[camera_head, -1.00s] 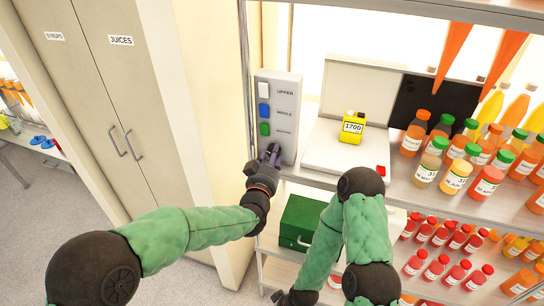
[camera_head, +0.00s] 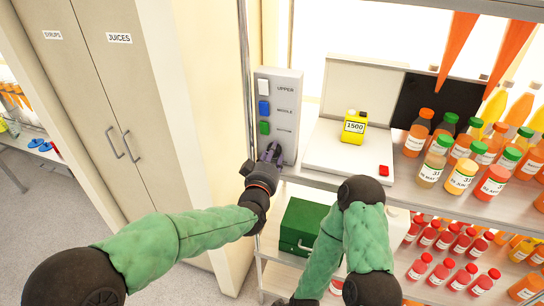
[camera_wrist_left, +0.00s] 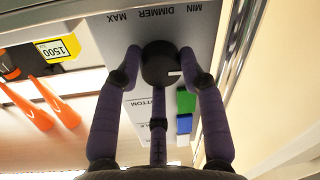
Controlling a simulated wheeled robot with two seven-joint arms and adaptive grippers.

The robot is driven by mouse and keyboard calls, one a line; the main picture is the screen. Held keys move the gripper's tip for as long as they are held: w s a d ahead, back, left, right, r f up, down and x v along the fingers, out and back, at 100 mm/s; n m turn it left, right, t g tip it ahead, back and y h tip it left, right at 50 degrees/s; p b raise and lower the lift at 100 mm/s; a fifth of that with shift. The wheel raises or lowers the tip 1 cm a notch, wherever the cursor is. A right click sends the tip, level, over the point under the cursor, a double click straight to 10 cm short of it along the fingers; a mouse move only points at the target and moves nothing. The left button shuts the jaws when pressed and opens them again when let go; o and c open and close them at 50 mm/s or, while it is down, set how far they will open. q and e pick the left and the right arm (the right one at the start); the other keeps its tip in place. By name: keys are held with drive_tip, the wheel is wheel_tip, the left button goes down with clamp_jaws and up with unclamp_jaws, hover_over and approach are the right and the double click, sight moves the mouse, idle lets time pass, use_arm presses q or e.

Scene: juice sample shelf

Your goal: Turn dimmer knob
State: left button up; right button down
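The dark round dimmer knob (camera_wrist_left: 159,66) is on a grey panel (camera_head: 288,100), beside upside-down "MAX", "DIMMER" and "MIN" lettering in the left wrist view. Its white mark points right in that view, the MIN side. My left gripper (camera_wrist_left: 160,58) has a fingertip against each side of the knob. In the head view the left gripper (camera_head: 270,158) is at the panel's lower end and hides the knob. A yellow meter (camera_head: 354,127) reads 1500; it also shows in the left wrist view (camera_wrist_left: 58,50). My right gripper (camera_head: 302,302) is mostly cut off at the bottom edge.
White (camera_head: 264,88), blue (camera_head: 264,107) and green (camera_head: 264,127) switches sit above the knob. A white light box (camera_head: 325,155) with a red button and several juice bottles (camera_head: 462,176) stand to the right. A green case (camera_head: 300,222) is below. A metal post borders the panel's left.

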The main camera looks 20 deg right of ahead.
use_arm(q)
drive_tip(key=o, duration=0.3)
drive_tip(key=shift+f, duration=0.15)
drive_tip(key=v, duration=1.2)
drive_tip(key=a+f+n+g+y, duration=0.1)
drive_tip(key=a+f+g+y, duration=0.15)
drive_tip(key=a+f, duration=0.75)
drive_tip(key=a+f+g+y, duration=0.2)
drive_tip(key=f+g, duration=0.2)
drive_tip(key=f, duration=1.4)
drive_tip(key=s+a+f+n+g, duration=0.1)
drive_tip(key=s+a+f+g, duration=0.2)
drive_tip(key=s+f, duration=0.4)
drive_tip(key=s+a+f+g, duration=0.2)
drive_tip(key=s+a+f, duration=0.1)
drive_tip(key=s+f, duration=0.3)
drive_tip(key=s+a+f+n+g+b, duration=0.1)
drive_tip(key=s+a+f+g, duration=0.2)
drive_tip(key=s+f, duration=0.4)
drive_tip(key=shift+s+a+f+n+g, duration=0.2)
drive_tip(key=shift+s+f+n+g, duration=0.1)
drive_tip(key=shift+s+f+g, duration=0.1)
